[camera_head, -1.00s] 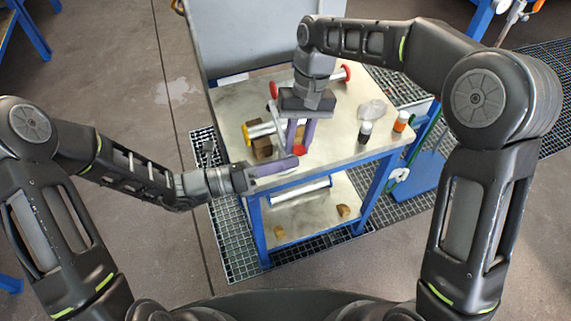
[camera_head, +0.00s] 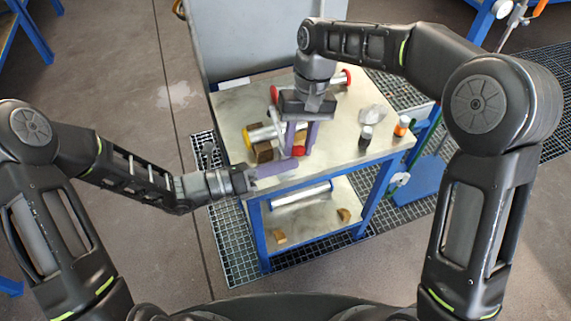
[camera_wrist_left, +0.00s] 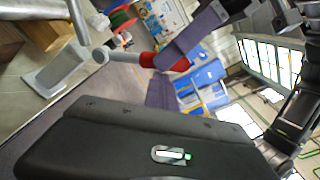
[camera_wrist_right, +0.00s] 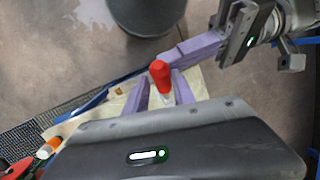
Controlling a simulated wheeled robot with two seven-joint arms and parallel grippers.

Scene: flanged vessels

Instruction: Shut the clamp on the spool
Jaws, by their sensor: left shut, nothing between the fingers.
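The spool (camera_head: 264,132), a silver tube with a yellow flange on its left, lies on the cart top against a wooden block (camera_head: 264,152). The clamp's red-ended handle (camera_wrist_right: 160,73) stands between my right gripper's purple fingers; it also shows in the left wrist view (camera_wrist_left: 178,65). My right gripper (camera_head: 300,140) points down beside the spool, its fingers apart on either side of the handle. My left gripper (camera_head: 285,166) is shut and empty, low at the cart's front edge, its tips close to the red end. The clamp's jaws are mostly hidden by my right gripper.
A second tube with red flanges (camera_head: 346,77) lies behind my right gripper. A dark bottle (camera_head: 366,137) and an orange bottle (camera_head: 402,126) stand at the right edge, near a clear lump (camera_head: 372,114). The lower shelf (camera_head: 318,209) holds a tube and wooden blocks.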

